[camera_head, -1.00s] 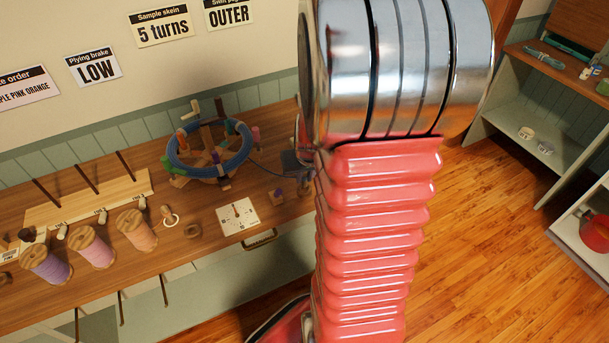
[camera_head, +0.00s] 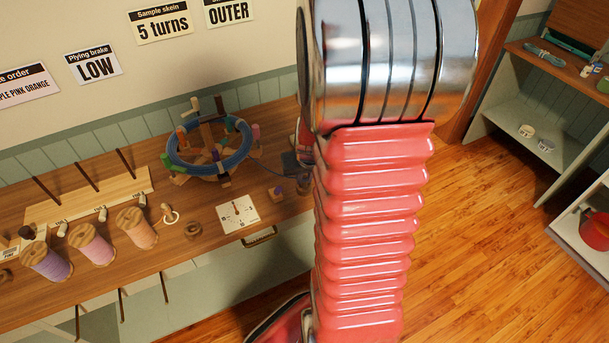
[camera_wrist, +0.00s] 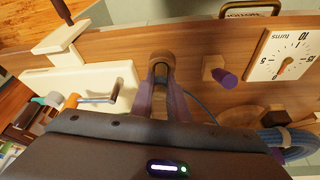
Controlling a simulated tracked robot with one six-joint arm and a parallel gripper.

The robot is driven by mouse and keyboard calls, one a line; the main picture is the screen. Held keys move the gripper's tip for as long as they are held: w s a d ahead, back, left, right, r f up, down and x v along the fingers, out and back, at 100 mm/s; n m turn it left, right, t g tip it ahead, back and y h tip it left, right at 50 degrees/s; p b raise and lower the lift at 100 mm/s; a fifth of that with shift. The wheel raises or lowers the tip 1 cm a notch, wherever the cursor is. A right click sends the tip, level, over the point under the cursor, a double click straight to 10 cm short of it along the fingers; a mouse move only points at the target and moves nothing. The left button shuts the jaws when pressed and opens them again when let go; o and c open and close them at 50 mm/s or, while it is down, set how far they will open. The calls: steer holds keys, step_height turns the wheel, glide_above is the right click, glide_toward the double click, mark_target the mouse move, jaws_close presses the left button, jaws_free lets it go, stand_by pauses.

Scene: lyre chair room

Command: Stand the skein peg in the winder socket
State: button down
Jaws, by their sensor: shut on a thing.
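The winder (camera_head: 207,150) stands at the back of the bench in the head view, with coloured pegs and a blue skein around it. The skein also shows at the lower right of the wrist view (camera_wrist: 285,139). My gripper (camera_wrist: 160,83) is shut on a brown wooden piece (camera_wrist: 160,59), which looks like the skein peg. Only its rounded end shows between the fingers; the rest is hidden. A small wooden block with a purple peg (camera_wrist: 223,76) is beside the gripper, apart from it. My arm covers most of the gripper in the head view. I cannot make out the winder socket.
A turns dial (camera_head: 237,214) lies near the bench's front edge. Purple (camera_head: 46,264), pink (camera_head: 92,245) and orange (camera_head: 136,228) spools stand at the left. A wooden ring (camera_head: 193,230) lies between them and the dial. A pale crank stand (camera_wrist: 83,96) is close to my gripper.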

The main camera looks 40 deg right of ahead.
steer(key=shift+f, duration=0.15)
steer(key=c, duration=1.6)
jaws_free()
steer(key=shift+c, duration=0.2)
steer(key=v, duration=1.3)
steer(key=shift+r, duration=0.4)
steer(key=shift+s+a, duration=0.1)
steer(key=s+a+r+n, duration=0.1)
steer(key=a+r+n, duration=0.1)
steer(key=a, duration=0.6)
steer(key=s+a+r+n+t+y, duration=0.1)
steer(key=a+r, duration=0.3)
steer(key=a, duration=0.4)
steer(key=s+a+r+n+y, duration=0.1)
steer(key=s+a+r+n, duration=0.2)
steer(key=a, duration=0.5)
steer(key=shift+s+a+r+t, duration=0.25)
steer(key=shift+r+t, duration=0.05)
steer(key=shift+r, duration=0.05)
